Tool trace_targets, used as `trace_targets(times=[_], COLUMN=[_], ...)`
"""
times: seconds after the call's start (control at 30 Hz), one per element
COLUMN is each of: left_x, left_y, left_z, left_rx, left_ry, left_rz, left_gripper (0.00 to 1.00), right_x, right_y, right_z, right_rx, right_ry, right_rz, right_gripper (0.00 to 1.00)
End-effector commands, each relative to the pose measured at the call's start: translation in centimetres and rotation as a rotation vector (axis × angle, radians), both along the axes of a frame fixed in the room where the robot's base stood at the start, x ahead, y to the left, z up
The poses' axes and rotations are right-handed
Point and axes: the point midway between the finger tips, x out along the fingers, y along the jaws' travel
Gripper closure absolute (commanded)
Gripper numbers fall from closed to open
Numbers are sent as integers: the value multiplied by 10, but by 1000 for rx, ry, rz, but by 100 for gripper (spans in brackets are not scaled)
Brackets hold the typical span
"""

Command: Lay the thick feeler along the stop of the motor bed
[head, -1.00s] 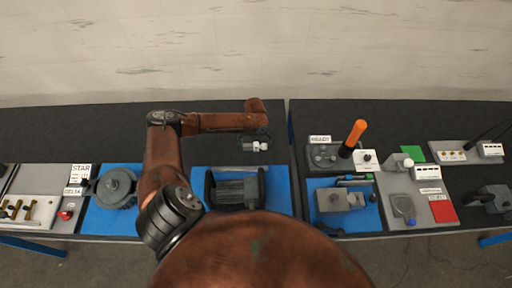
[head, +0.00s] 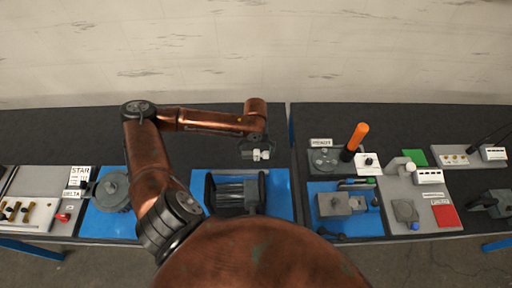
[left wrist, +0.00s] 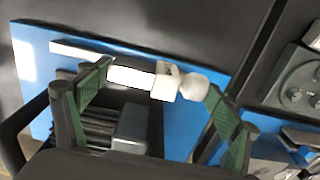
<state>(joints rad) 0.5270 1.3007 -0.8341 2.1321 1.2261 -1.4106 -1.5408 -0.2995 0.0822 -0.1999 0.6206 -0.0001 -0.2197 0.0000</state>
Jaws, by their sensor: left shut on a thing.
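My left gripper (head: 256,152) is shut on a small white piece (left wrist: 140,77), which I take to be the thick feeler. In the left wrist view the piece has a flat bar, a block and a rounded knob, and spans between the green finger pads of the gripper (left wrist: 158,78). It is held up, apart from the bench. The motor bed (head: 236,193), dark and ribbed, sits on a blue mat in front of the gripper; it also shows in the left wrist view (left wrist: 95,122), partly hidden by the gripper. I cannot make out its stop clearly. My right gripper is not in view.
The blue mat (head: 279,194) has bare room right of the bed. A dark round unit (head: 114,188) stands to the left. A grey block (head: 340,204) and an orange-handled tool (head: 355,138) stand to the right, past a gap between benches. The back of the bench is clear.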

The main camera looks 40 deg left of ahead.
Motion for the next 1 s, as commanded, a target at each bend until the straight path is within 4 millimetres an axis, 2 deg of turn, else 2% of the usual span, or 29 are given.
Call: trace_targets(times=[0.2, 0.37, 0.53, 0.7, 0.83, 1.0], left_x=[-25, -32, -21, -6, 1, 4], left_y=[-22, -32, -50, -70, -82, -88], left_z=[17, 23, 24, 17, 11, 5], left_rx=[0, -6, -43, -82, -99, -108], left_ry=[-5, -8, -32, -65, -83, -94], left_rz=[-2, -1, 1, 2, 1, 2], left_gripper=[52, 52, 52, 52, 52, 52], right_x=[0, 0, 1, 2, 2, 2], right_y=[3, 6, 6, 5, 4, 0], right_z=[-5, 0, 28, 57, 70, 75], right_rx=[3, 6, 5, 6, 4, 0], right_ry=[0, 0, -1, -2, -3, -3], right_rz=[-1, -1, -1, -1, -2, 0], right_gripper=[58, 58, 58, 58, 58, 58])
